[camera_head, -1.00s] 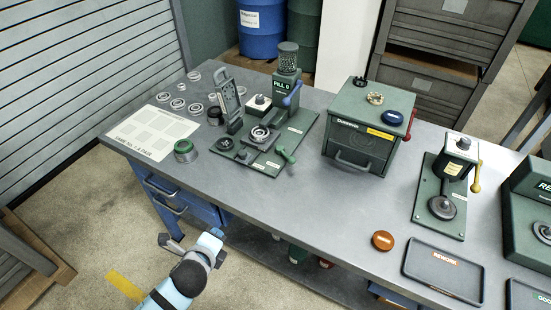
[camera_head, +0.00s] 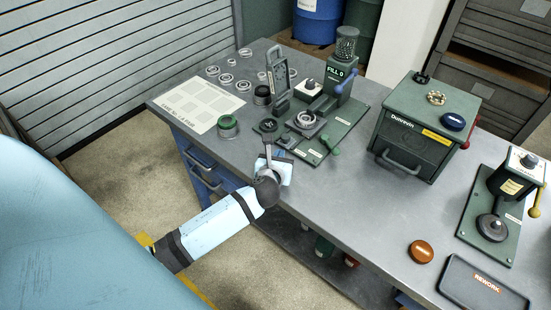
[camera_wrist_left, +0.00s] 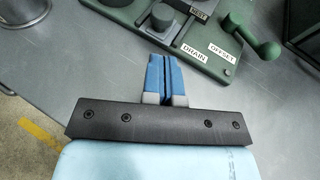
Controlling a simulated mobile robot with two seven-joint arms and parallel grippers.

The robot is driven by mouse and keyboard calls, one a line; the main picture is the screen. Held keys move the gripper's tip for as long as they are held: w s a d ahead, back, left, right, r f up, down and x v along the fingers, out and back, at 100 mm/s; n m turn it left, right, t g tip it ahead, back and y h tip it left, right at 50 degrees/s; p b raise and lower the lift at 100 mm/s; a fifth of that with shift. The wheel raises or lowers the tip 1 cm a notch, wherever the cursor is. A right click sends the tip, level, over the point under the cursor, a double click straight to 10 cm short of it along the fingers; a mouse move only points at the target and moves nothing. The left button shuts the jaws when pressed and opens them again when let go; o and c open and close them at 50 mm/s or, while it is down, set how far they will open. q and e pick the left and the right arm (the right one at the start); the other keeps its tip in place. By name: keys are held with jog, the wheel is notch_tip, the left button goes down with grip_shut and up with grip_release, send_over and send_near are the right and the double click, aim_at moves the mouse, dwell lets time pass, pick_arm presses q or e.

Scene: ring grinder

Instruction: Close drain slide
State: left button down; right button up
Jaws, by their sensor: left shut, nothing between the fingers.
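The DRAIN label (camera_wrist_left: 195,54) sits on the front edge of a green fixture plate (camera_head: 345,130), seen closely in the left wrist view. Left of it, a black round knob (camera_wrist_left: 162,14) stands on the plate; it also shows in the head view (camera_head: 269,125). Right of the label is a green lever with a ball end (camera_wrist_left: 262,45), also in the head view (camera_head: 334,142). I cannot tell how far the drain slide is out. My left gripper (camera_head: 287,166) is shut and empty at the table's front edge, its blue fingertips (camera_wrist_left: 162,60) pointing towards the knob, apart from it. My right gripper is not in view.
A green-topped cup (camera_head: 228,126) stands left.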

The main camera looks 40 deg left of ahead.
aim_at(286, 141)
pick_arm(q)
jog(key=w, duration=0.1)
jog(key=w+a, duration=0.1)
jog(key=w, duration=0.2)
jog(key=shift+w+a+f, duration=0.1)
jog(key=shift+w+a, duration=0.15)
jog(key=shift+a, duration=0.1)
jog(key=shift+w+p, duration=0.35)
jog(key=shift+p, duration=0.05)
jog(key=w, duration=0.3)
jog(key=shift+d+p, duration=0.1)
jog(key=shift+p, duration=0.25)
jog(key=shift+s, duration=0.1)
jog(key=shift+r, duration=0.2)
